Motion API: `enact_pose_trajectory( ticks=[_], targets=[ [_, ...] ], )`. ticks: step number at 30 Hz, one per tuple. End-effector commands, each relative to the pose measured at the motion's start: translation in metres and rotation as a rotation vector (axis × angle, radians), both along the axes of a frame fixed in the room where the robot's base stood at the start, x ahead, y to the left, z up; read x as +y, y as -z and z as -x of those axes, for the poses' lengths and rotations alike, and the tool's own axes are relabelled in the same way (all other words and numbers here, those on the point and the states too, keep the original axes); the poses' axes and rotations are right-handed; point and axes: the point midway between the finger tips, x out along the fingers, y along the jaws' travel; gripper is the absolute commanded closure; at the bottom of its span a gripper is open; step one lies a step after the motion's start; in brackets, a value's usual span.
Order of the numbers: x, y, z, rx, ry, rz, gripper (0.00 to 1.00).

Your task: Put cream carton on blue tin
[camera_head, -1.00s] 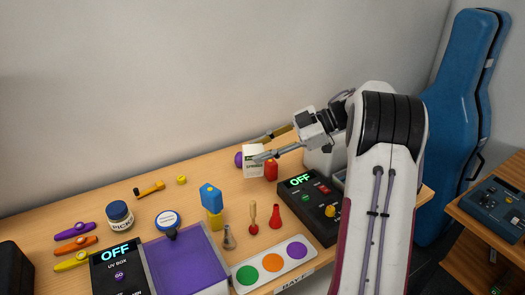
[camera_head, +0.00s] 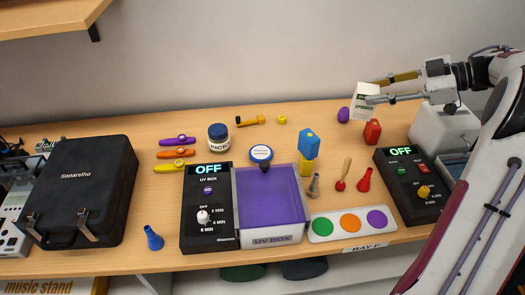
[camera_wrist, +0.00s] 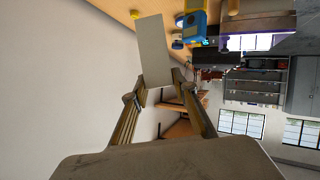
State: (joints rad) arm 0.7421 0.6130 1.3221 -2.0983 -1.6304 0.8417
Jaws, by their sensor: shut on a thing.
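The cream carton (camera_head: 360,110), a white box with dark lettering, is held between the fingertips of my gripper (camera_head: 372,91). It is above the table near the back right, slightly tilted. In the wrist view the carton (camera_wrist: 151,48) shows as a plain pale face between the fingers (camera_wrist: 157,88). The blue tin (camera_head: 309,142) stands on top of a yellow block (camera_head: 306,167), left of the carton and nearer the front. It looks a little turned relative to the block. My gripper is well away from it.
A red tin (camera_head: 372,132) and a purple ball (camera_head: 343,115) stand close to the carton. A purple-topped UV box (camera_head: 270,238), a red horn-like piece (camera_head: 364,180) and a wooden-handled tool (camera_head: 344,174) lie around the blue tin. A black control box (camera_head: 412,185) is at right.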

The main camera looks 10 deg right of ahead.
Motion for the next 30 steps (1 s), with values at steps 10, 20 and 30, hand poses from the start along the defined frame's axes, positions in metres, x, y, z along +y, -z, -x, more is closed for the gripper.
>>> enact_pose_trajectory(
  ticks=[10, 20, 30],
  targets=[
    [0.015, -0.026, -0.006, 0.01, 0.001, -0.006, 0.95],
    [0.061, -0.027, -0.022, 0.044, 0.009, -0.02, 0.95],
    [0.149, -0.028, -0.04, 0.114, 0.029, -0.049, 0.95]
  ],
)
